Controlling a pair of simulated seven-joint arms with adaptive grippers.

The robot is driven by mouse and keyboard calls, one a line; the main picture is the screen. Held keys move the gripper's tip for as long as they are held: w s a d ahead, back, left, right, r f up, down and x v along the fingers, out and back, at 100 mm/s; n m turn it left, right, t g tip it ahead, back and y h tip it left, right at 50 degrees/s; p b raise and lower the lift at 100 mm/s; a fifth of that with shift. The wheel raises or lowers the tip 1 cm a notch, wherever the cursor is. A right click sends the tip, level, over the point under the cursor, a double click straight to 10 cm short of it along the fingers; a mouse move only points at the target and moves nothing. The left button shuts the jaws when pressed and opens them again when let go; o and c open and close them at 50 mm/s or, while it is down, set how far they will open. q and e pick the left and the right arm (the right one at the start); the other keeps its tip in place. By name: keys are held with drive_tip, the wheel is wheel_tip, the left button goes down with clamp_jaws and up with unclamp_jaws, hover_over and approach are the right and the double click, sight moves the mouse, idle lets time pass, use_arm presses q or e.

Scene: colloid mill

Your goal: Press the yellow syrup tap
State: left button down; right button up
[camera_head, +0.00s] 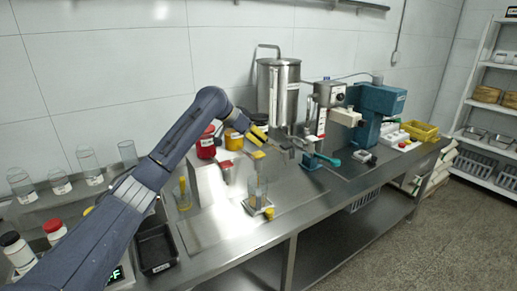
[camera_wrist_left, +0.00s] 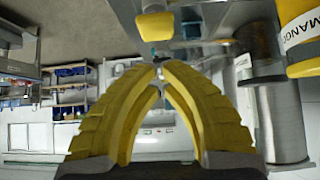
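The yellow syrup tap (camera_head: 258,154) sticks out at the front of the syrup dispenser, below the yellow mango container (camera_head: 233,140). In the left wrist view the yellow tap (camera_wrist_left: 155,25) is at the top, and the labelled mango container (camera_wrist_left: 301,36) is at the upper right. My left gripper (camera_head: 258,133) is just above the tap in the head view, with a small visible gap. In the wrist view its yellow fingers (camera_wrist_left: 159,68) meet at their tips with nothing seen between them. My right gripper is not in view.
A glass (camera_head: 258,193) stands below the yellow tap. A red container (camera_head: 206,146) and red tap (camera_head: 225,164) are left of it. A steel tank (camera_head: 278,92) and teal machine (camera_head: 378,112) stand further right. A black tray (camera_head: 156,250) lies near the front left.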

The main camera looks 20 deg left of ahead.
use_arm(q)
drive_tip(key=v, duration=0.9)
drive_tip(key=shift+s+a, duration=0.2)
idle(1.3)
